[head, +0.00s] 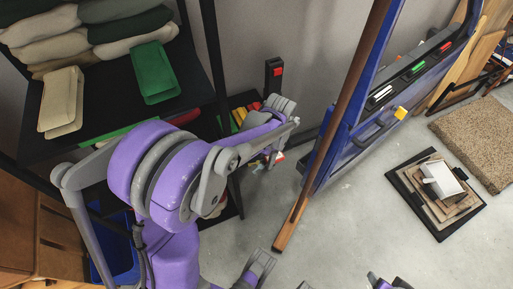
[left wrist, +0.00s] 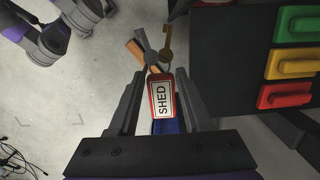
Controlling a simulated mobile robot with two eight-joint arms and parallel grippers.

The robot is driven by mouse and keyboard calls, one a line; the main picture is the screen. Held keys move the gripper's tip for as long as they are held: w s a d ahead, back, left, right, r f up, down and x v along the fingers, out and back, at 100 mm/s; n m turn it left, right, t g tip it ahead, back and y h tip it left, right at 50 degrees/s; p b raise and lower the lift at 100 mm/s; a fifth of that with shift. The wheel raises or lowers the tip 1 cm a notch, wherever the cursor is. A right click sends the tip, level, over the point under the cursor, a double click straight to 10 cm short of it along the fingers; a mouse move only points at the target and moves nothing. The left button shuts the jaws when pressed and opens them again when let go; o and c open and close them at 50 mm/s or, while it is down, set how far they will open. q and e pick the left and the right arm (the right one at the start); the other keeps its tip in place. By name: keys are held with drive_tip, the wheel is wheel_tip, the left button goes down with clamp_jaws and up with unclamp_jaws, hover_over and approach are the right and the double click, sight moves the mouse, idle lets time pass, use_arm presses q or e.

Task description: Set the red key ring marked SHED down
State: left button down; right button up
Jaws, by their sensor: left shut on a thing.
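The red key ring tag marked SHED (left wrist: 161,97) is between the fingers of my left gripper (left wrist: 160,108) in the left wrist view. A brass key (left wrist: 167,42) and a grey key hang from its ring, beyond the fingertips. My left gripper is shut on the tag. In the head view, my left gripper (head: 275,152) is beside the black rack, with a small red and white part of the tag showing; the rest is hidden by the arm. Bare floor lies beneath the keys.
Green, yellow and red pieces (left wrist: 290,63) sit on a black surface right of the gripper. A wooden post (head: 292,220) and blue car door (head: 345,120) stand to the right.

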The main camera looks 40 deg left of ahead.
use_arm(q)
drive_tip(key=w+a, duration=0.1)
drive_tip(key=a, duration=0.1)
drive_tip(key=w+a+f, duration=0.1)
drive_tip(key=a, duration=0.1)
drive_tip(key=w+a+f+b, duration=0.1)
drive_tip(key=a, duration=0.2)
drive_tip(key=shift+w+f, duration=0.25)
drive_tip(key=shift+w, duration=0.1)
wheel_tip(320, 180, down, 4)
drive_tip(key=shift+f+b, duration=0.15)
drive_tip(key=shift+b, duration=0.35)
drive_tip(key=shift+w+a+f, duration=0.1)
drive_tip(key=shift+a+f, duration=0.05)
drive_tip(key=shift+f, duration=0.2)
drive_tip(key=shift+c, duration=1.7)
unclamp_jaws()
